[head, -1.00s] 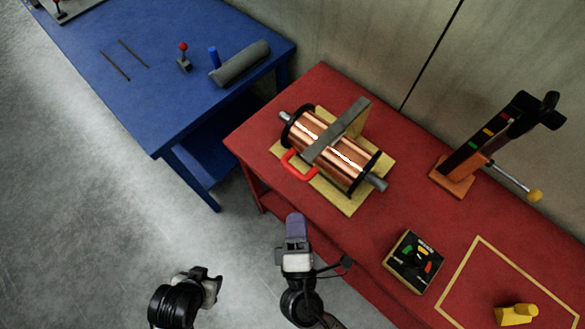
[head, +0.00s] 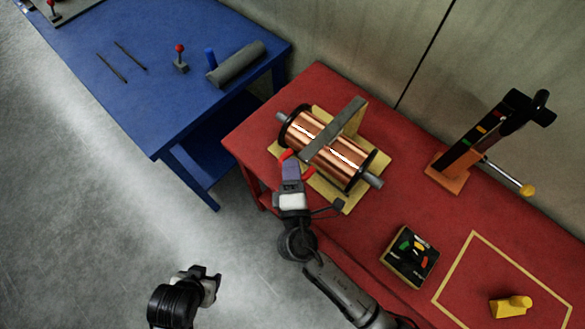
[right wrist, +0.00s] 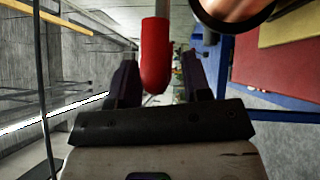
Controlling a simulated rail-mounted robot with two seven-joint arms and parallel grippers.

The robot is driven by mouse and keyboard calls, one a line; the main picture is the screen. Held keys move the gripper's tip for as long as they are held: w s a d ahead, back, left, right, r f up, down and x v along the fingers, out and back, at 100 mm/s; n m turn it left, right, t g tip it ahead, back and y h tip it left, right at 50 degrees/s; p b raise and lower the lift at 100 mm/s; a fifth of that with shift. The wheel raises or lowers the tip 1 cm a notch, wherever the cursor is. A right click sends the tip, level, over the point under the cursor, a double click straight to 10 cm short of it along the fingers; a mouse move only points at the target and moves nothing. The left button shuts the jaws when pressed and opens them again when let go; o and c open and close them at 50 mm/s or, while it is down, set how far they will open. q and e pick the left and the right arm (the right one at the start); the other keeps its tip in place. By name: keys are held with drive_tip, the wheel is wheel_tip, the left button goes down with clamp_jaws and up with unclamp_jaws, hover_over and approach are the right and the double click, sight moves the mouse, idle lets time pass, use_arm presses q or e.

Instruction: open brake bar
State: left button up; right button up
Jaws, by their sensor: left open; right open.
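The brake bar (head: 335,128) is a grey flat bar lying across the copper spool (head: 320,150), with a red handle (head: 308,174) at its near side. My right gripper (head: 291,165) is at the red handle, partly covering it in the head view. In the right wrist view, the handle (right wrist: 155,55) stands between the two open fingers of that gripper (right wrist: 161,60), which are not closed on it. Whether a finger touches it I cannot tell. My left gripper (head: 214,282) is open and empty, over the floor left of the red table.
The spool sits on a yellow base on the red table (head: 270,115). A black box with coloured buttons (head: 410,256), a lever stand (head: 475,145) and a yellow block (head: 511,306) are to the right. A blue table (head: 140,100) stands at left.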

drive_tip(key=c, duration=0.4)
clamp_jaws()
